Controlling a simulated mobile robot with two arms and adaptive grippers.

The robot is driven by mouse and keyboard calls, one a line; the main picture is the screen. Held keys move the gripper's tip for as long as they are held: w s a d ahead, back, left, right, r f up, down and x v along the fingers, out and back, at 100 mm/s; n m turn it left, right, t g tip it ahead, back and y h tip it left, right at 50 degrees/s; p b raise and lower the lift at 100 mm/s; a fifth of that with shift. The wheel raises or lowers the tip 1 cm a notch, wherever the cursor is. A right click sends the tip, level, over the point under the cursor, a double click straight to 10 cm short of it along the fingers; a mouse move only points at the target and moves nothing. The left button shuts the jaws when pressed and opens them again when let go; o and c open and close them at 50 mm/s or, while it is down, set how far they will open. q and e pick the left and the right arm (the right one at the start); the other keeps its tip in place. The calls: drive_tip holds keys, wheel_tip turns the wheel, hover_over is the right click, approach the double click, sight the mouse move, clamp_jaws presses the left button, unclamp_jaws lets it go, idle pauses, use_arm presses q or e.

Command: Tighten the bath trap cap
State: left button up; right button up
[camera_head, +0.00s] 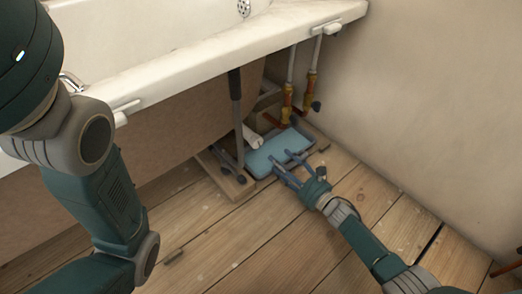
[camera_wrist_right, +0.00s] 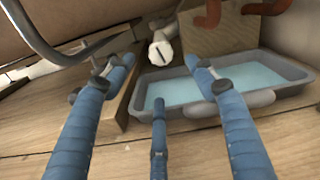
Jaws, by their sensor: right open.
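The bath trap cap is the white, round end piece with a dark slot (camera_wrist_right: 161,52); it faces the right wrist camera below the bath. In the head view the white trap part (camera_head: 252,137) shows small, just above the tray's back left edge. My right gripper (camera_head: 284,161) is open and empty, low over the tray's front. In the right wrist view its three blue fingers (camera_wrist_right: 160,80) are spread, with the cap beyond them, between the upper two fingers and apart from them. My left arm comes in from the left; its gripper is out of view.
A grey tray (camera_wrist_right: 288,71) with blue water lies on the plank floor (camera_head: 232,245) below the trap. A wooden board (camera_head: 230,188) lies left of it. Copper-coloured pipes (camera_head: 309,92) rise behind. The bath rim (camera_head: 200,72) overhangs from above. The front floor is mostly clear.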

sight(259, 143)
drive_tip(key=b+x, duration=0.6)
drive_tip(key=x, duration=0.4)
drive_tip(key=shift+f, duration=0.15)
drive_tip(key=shift+w+a, duration=0.25)
drive_tip(key=shift+w, duration=0.05)
drive_tip(key=c, duration=1.1)
